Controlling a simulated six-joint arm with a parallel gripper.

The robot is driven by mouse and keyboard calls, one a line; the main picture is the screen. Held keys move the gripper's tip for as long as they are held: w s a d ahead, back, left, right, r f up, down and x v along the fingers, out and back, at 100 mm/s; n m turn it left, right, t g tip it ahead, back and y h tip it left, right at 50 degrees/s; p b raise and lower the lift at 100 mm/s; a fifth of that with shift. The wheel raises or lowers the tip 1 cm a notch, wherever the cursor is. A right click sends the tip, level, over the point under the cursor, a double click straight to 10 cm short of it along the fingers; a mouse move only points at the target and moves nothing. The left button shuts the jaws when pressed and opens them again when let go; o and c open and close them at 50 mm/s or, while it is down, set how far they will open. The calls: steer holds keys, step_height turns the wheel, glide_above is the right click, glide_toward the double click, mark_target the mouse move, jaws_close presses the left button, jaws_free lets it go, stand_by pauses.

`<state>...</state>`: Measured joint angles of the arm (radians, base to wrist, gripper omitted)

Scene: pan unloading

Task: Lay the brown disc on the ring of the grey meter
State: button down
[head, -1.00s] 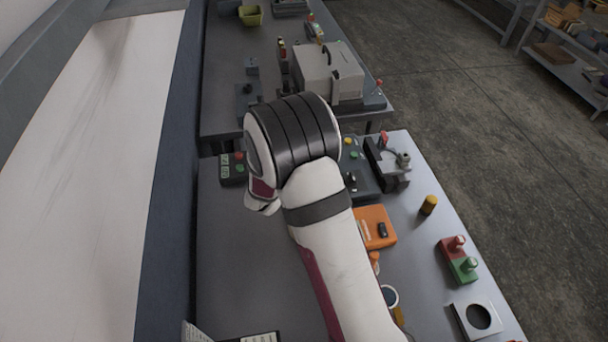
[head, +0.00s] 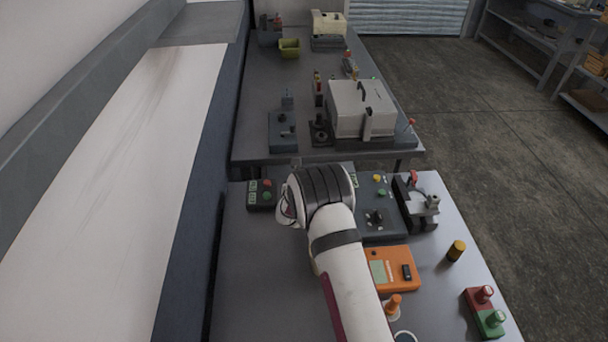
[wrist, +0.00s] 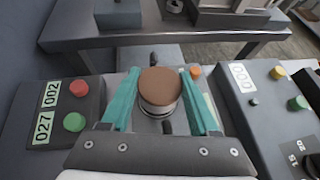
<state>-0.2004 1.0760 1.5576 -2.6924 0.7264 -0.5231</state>
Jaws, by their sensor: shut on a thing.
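The brown disc (wrist: 160,86) is between the teal fingers of my gripper (wrist: 159,92) in the wrist view, its flat top facing the camera. My gripper is shut on it. A pale round rim (wrist: 160,110) shows just under the disc; I cannot tell whether it is the ring of the grey meter or whether the disc touches it. I cannot make out the grey meter for certain. In the head view my arm hides the disc and the fingers.
A dark box with red and green buttons (head: 262,194) stands left of my gripper, and a dark panel with yellow and green buttons (head: 376,213) stands right. An orange device (head: 393,268) lies nearer. The near left tabletop (head: 265,270) is clear.

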steer(key=shift+f, duration=0.55)
stand_by(0.4)
steer(key=shift+c, duration=0.3)
jaws_free()
